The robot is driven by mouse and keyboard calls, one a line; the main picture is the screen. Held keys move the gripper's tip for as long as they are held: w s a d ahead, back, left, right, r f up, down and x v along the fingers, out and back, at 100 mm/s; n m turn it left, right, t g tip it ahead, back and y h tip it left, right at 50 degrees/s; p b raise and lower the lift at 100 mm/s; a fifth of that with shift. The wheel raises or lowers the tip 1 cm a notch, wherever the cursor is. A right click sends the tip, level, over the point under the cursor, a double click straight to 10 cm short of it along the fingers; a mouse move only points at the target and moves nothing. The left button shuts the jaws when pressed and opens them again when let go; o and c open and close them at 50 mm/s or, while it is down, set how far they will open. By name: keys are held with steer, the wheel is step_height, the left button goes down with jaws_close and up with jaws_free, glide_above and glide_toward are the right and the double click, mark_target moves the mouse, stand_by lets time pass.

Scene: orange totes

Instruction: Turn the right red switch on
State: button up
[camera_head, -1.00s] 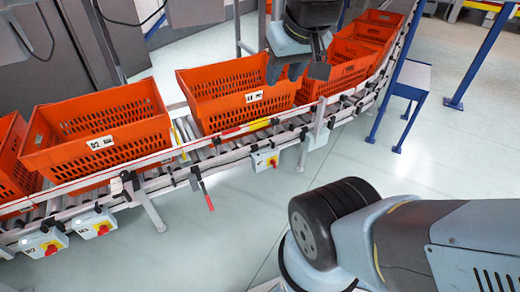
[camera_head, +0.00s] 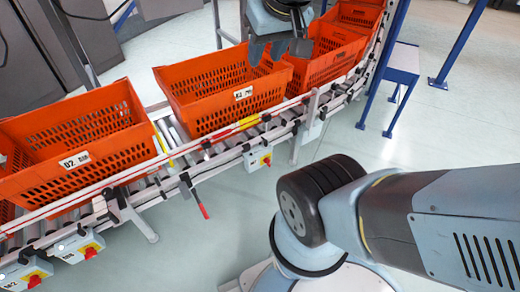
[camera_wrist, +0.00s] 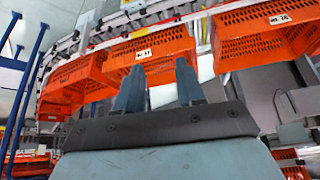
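Red switches on yellow plates sit on grey boxes along the conveyor's near side. One red switch (camera_head: 266,160) is under the middle of the conveyor. Two more are at the lower left: a red switch (camera_head: 90,252) and, left of it, another red switch (camera_head: 34,281) near the picture's edge. My gripper (camera_head: 279,48) is at the top of the head view, over the far side of the middle orange tote, well apart from all the switches. In the wrist view its two fingers (camera_wrist: 159,88) stand apart with nothing between them. No switch is clear in the wrist view.
Orange totes, including a left tote (camera_head: 75,165) and a middle tote (camera_head: 215,118), stand on the roller conveyor (camera_head: 170,178). A red-handled lever (camera_head: 204,211) hangs from its near rail. A blue-legged stand (camera_head: 404,58) is at right.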

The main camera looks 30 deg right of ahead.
steer(key=w+d+f+t+h, duration=0.15)
steer(key=w+d, duration=0.25)
steer(key=w, duration=0.6)
steer(key=w+d+f, duration=0.2)
steer(key=w+d, duration=0.2)
steer(key=w, duration=0.5)
steer(key=w+d+f+t+h, duration=0.15)
steer(key=w+d, duration=0.35)
steer(key=w, duration=0.5)
steer(key=w+d+f+n+t, duration=0.1)
steer(key=w+d+f, duration=0.35)
steer(key=f, duration=0.35)
steer(key=w+d+f+n+y, duration=0.1)
steer(key=w+d+f, duration=0.3)
steer(key=w+f, duration=0.25)
steer(key=w+d+f+n+t, duration=0.1)
steer(key=w+d+f, duration=0.35)
steer(key=f, duration=0.45)
steer(key=m+t+y, duration=0.1)
steer(key=t+y, duration=0.4)
steer(key=t, duration=0.2)
glide_toward(270, 162)
steer(key=w, duration=0.3)
steer(key=w+a, duration=0.1)
steer(key=w, duration=0.6)
steer(key=shift+w+a+f, duration=0.25)
steer(key=shift+w+a, duration=0.05)
steer(key=shift+w, duration=0.1)
